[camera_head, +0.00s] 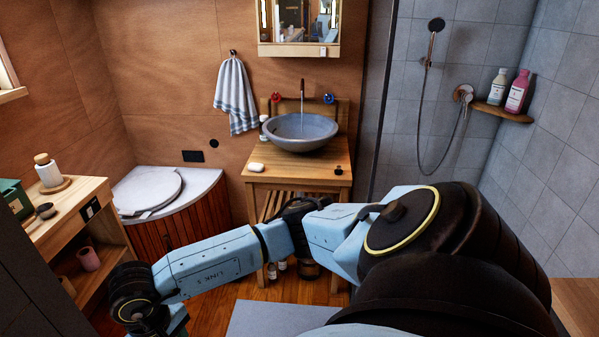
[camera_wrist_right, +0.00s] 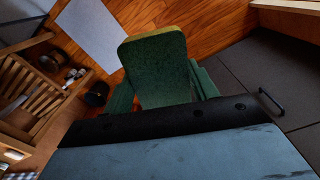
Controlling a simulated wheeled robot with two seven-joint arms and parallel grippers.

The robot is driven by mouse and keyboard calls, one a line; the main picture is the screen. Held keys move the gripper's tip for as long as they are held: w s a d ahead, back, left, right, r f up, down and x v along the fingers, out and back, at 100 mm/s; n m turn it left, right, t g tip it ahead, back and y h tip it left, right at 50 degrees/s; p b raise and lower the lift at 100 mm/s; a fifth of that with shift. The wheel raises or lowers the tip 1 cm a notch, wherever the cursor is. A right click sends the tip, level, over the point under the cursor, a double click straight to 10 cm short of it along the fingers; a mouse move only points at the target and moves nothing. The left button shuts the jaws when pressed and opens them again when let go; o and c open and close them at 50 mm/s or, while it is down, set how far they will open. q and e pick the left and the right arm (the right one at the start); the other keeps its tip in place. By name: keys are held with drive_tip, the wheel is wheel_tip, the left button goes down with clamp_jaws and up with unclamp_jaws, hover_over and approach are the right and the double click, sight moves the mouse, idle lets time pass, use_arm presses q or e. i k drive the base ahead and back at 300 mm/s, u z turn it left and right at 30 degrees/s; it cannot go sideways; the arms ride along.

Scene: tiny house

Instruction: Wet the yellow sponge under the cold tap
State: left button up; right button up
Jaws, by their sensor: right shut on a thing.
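My right gripper (camera_wrist_right: 163,85) shows in the right wrist view, shut on the sponge (camera_wrist_right: 158,70). The sponge shows a dark green face and a yellow edge, between the two fingers. In the head view my right arm reaches across to the lower left, and its gripper is out of the frame. The round grey basin (camera_head: 300,143) stands on a wooden washstand at the back. A thin spout (camera_head: 302,88) rises behind it, with a blue knob (camera_head: 328,98) at its right and a red knob (camera_head: 275,98) at its left. My left gripper is not in view.
A white soap (camera_head: 256,167) and a small dark item (camera_head: 338,170) lie on the washstand (camera_head: 317,177). A striped towel (camera_head: 236,97) hangs at the left. A wooden shelf unit (camera_head: 88,212) stands at the far left. A grey mat (camera_head: 275,318) covers part of the floor.

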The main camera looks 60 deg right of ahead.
sight(327, 95)
drive_tip(key=z, duration=0.6)
drive_tip(key=i, duration=0.75)
drive_tip(key=z, duration=1.25)
drive_tip(key=i, duration=1.6)
drive_tip(key=z, duration=0.1)
